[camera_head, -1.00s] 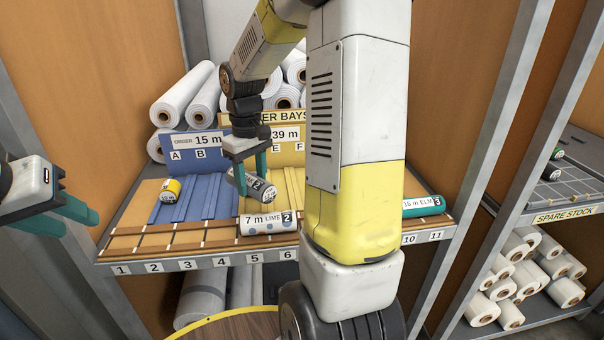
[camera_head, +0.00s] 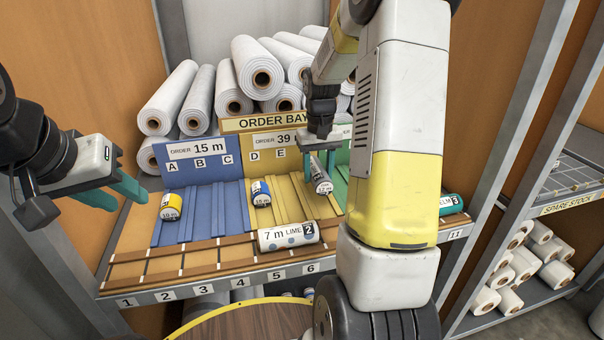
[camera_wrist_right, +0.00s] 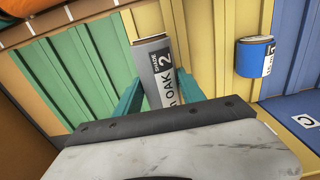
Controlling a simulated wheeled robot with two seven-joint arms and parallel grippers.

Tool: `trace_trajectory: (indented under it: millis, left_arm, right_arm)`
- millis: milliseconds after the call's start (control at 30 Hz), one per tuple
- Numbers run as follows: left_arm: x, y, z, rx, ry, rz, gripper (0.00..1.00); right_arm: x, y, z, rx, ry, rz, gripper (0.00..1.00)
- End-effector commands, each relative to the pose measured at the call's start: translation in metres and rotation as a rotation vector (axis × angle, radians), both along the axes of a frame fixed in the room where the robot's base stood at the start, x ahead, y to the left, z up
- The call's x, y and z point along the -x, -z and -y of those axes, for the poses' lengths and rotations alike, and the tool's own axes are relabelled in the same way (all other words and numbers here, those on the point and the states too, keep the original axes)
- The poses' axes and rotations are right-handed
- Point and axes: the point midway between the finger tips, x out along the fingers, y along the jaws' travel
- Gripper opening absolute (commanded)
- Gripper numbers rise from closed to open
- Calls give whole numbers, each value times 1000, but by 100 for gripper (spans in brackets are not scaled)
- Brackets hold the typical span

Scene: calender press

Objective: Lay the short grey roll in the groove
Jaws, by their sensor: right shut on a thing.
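My right gripper (camera_head: 320,170) is shut on the short grey roll (camera_head: 321,180), labelled OAK 2. It holds the roll over the right part of the yellow bay (camera_head: 289,205), near the green bay. In the right wrist view the grey roll (camera_wrist_right: 160,65) sits between the teal fingers of my right gripper (camera_wrist_right: 158,97), roughly in line with the bay's grooves. Whether the roll touches the groove below it is unclear. My left gripper (camera_head: 128,172) is open and empty, left of the blue bay (camera_head: 203,222).
A yellow roll (camera_head: 169,206) lies in the blue bay, and a blue roll (camera_head: 261,193) in the yellow bay. The 7 m LIME roll (camera_head: 288,236) lies across the front. A teal ELM roll (camera_head: 450,204) lies at the right. White rolls (camera_head: 258,72) are stacked behind.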

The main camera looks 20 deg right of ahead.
Motion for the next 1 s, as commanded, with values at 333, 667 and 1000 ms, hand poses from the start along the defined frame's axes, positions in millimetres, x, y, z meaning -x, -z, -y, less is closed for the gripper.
trace_trajectory:
  millis: [333,667,1000]
  left_arm:
    - [0,0,0,0,0,0,36]
    - [0,0,0,0,0,0,36]
    - [0,0,0,0,0,0,36]
  right_arm:
    - [0,36,0,0,-2,0,4]
    - [0,38,0,0,-2,0,52]
    - [0,38,0,0,-1,0,68]
